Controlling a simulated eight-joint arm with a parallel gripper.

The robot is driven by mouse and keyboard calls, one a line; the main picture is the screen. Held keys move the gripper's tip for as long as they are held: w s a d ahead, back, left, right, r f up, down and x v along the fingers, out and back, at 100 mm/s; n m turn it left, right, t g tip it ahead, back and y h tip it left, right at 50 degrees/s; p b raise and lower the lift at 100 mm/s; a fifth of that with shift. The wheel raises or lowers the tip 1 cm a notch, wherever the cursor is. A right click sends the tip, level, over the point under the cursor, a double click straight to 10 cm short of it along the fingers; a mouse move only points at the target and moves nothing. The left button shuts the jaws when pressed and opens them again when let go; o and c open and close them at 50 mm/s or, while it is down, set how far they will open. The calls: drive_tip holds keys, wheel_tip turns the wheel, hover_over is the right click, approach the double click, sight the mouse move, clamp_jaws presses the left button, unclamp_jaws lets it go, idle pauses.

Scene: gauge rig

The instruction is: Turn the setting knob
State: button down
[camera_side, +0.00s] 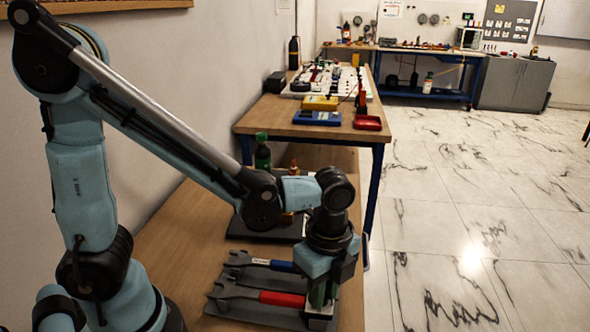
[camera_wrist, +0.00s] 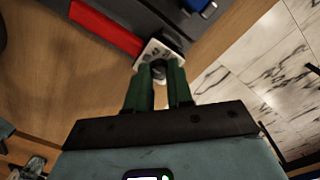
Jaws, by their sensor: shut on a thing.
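A small white plate (camera_wrist: 152,47) with dark marks sits at the end of a grey tool holder near the table's edge. The dark setting knob (camera_wrist: 158,72) shows on it in the wrist view, partly hidden between my fingers. My gripper (camera_wrist: 161,68) points down with its two green fingers on either side of the knob, shut on it. In the side view my gripper (camera_side: 322,294) stands over the white plate (camera_side: 321,311) at the right end of the holder. The knob itself is hidden there, and its setting cannot be read.
A red-handled wrench (camera_side: 282,298) and a blue-handled wrench (camera_side: 283,265) lie on the grey holder (camera_side: 262,314), close to my gripper. A green bottle (camera_side: 262,153) stands farther back. The wooden table (camera_side: 190,231) has bare room left of the holder; marble floor (camera_side: 430,285) lies to the right.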

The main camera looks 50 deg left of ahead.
drive_tip(key=shift+n, duration=0.4)
drive_tip(key=n, duration=0.3)
drive_tip(key=shift+n, duration=0.3)
drive_tip(key=n, duration=0.3)
drive_tip(key=shift+n, duration=0.4)
drive_tip(key=n, duration=0.3)
drive_tip(key=shift+n, duration=2.1)
drive_tip(key=c, duration=1)
unclamp_jaws()
